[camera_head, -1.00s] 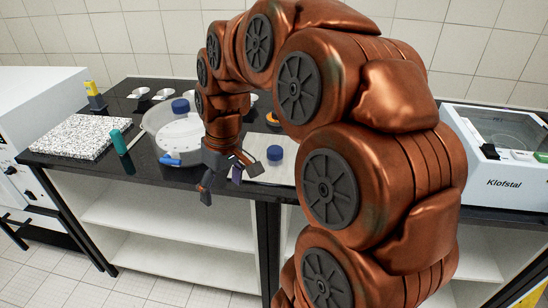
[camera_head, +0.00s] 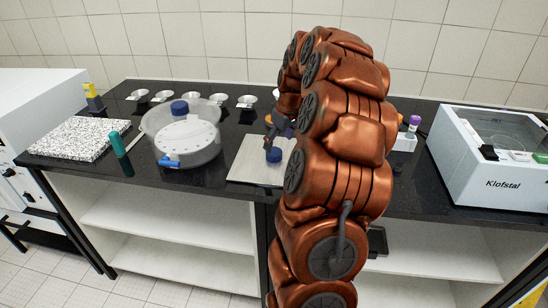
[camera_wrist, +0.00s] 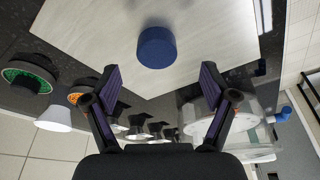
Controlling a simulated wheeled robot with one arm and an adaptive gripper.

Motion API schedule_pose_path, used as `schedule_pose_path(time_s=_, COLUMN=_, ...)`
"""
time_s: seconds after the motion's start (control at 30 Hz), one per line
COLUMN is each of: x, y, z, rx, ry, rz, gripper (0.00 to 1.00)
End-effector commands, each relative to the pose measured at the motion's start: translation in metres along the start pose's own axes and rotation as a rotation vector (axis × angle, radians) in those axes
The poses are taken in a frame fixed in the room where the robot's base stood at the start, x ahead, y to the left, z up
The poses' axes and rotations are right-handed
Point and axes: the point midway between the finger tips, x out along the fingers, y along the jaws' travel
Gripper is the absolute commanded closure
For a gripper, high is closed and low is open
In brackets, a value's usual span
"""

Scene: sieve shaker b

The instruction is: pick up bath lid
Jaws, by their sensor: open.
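The pale rectangular plate with a blue knob, which looks like the bath lid (camera_head: 245,165), lies flat on the black bench top. Its blue knob (camera_head: 274,155) stands up from the plate. The knob also shows in the wrist view (camera_wrist: 156,47), just beyond the fingertips and roughly centred between them. My gripper (camera_wrist: 161,76) is open and empty, its two dark fingers apart over the plate. In the head view my gripper (camera_head: 273,138) is beside the knob, and my arm hides the plate's right part.
A teal-topped item (camera_head: 118,145) and speckled slab (camera_head: 80,139) are farther left. Several small bowls (camera_head: 192,99) line the back. The white Klofstal bath (camera_head: 505,184) stands right.

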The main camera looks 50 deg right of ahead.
Motion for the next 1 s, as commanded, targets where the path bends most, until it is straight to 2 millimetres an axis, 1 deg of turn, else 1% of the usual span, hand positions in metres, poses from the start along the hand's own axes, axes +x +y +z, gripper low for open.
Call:
schedule_pose_path(time_s=0.23, x=0.014, y=0.002, z=-0.002, rx=0.001, ry=-0.002, rz=0.0, gripper=0.16)
schedule_pose_path(time_s=0.4, x=0.033, y=0.005, z=-0.005, rx=0.001, ry=-0.004, rz=-0.001, gripper=0.16)
schedule_pose_path(time_s=0.53, x=0.051, y=0.003, z=-0.004, rx=0.0, ry=-0.003, rz=-0.003, gripper=0.16)
schedule_pose_path(time_s=0.63, x=0.056, y=0.004, z=-0.005, rx=0.0, ry=0.0, rz=0.0, gripper=0.16)
schedule_pose_path(time_s=0.8, x=0.056, y=0.004, z=-0.005, rx=0.0, ry=0.002, rz=0.001, gripper=0.16)
schedule_pose_path(time_s=0.87, x=0.056, y=0.004, z=-0.005, rx=0.0, ry=0.001, rz=0.001, gripper=0.21)
schedule_pose_path(time_s=1.0, x=0.056, y=0.004, z=-0.005, rx=0.0, ry=0.001, rz=0.0, gripper=0.35)
